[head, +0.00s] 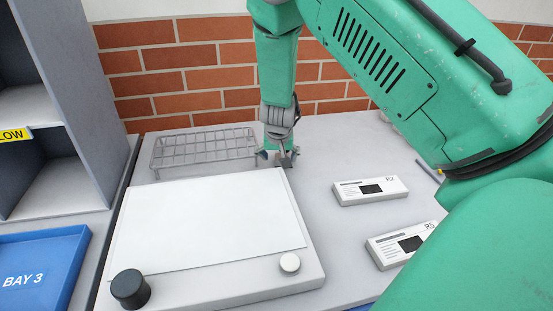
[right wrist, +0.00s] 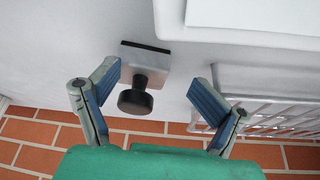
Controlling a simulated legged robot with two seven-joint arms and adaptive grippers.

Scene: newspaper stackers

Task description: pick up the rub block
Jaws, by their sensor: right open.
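The rub block, a flat square pad (right wrist: 145,58) with a dark round knob (right wrist: 136,101), lies on the grey table near the brick wall in the right wrist view. My right gripper (right wrist: 155,78) is open, with its two blue-grey fingers apart on either side of the block in that view. The block appears nearer the left finger, and I see no contact. In the head view my right gripper (head: 278,157) points down just behind the white board; the block is not distinguishable there, probably hidden by the gripper. My left gripper is not in view.
A wire rack (head: 205,148) stands left of my right gripper. The white board (head: 215,225) carries a black knob (head: 130,288) and a small white knob (head: 290,262). Labelled boxes R2 (head: 371,190) and R5 (head: 402,245) lie to the right. A brick wall closes the back.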

